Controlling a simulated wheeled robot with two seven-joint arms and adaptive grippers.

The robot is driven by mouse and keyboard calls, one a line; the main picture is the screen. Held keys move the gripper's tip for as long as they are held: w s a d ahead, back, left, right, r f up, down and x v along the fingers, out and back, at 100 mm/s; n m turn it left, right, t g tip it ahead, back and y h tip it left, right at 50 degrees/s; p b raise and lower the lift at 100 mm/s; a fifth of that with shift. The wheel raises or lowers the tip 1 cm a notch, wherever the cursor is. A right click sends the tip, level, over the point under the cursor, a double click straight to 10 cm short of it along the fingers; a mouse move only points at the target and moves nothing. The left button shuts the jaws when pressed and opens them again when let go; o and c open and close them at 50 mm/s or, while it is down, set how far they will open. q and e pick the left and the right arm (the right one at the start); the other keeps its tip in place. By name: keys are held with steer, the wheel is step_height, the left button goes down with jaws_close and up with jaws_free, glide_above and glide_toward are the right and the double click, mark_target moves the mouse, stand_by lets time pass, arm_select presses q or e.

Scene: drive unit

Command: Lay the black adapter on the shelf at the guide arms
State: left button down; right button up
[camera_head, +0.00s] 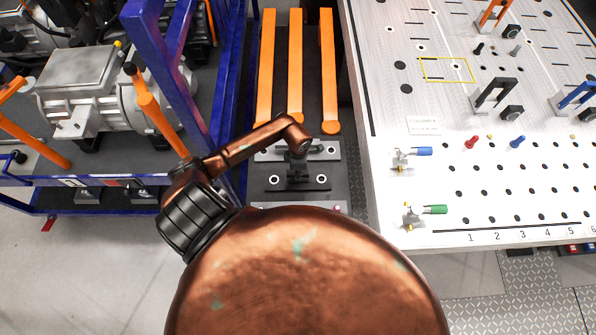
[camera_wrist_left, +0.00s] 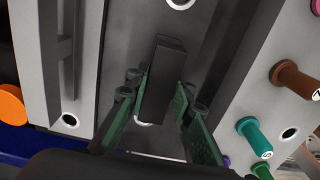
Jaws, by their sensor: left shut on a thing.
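In the left wrist view, my left gripper (camera_wrist_left: 160,102) has its dark green fingers on both sides of a dark block, the black adapter (camera_wrist_left: 166,72), and is shut on it. The adapter is over a grey and black surface with holes; I cannot tell whether it touches. In the head view the gripper is mostly hidden under the end of the arm. The shelf (camera_head: 267,183) is dark with grey plates. The orange guide arms (camera_head: 266,70) run away from it side by side. My right gripper is not in view.
Right of the shelf stands a white perforated panel (camera_head: 440,185) with black, blue and orange brackets, coloured pegs and a yellow outlined square (camera_head: 446,70). A blue frame (camera_head: 172,80) with machinery stands close on the left. Numbered pegs, including a teal one (camera_wrist_left: 254,136), are near the gripper's right.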

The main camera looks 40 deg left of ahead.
arm_select(q)
steer(key=c, duration=1.7)
jaws_free()
steer(key=shift+f, duration=0.1)
steer(key=shift+r, duration=0.3)
step_height(320, 180, up, 12)
steer(key=b, duration=0.2)
steer(key=shift+f+b, duration=0.15)
steer(key=shift+b, duration=0.15)
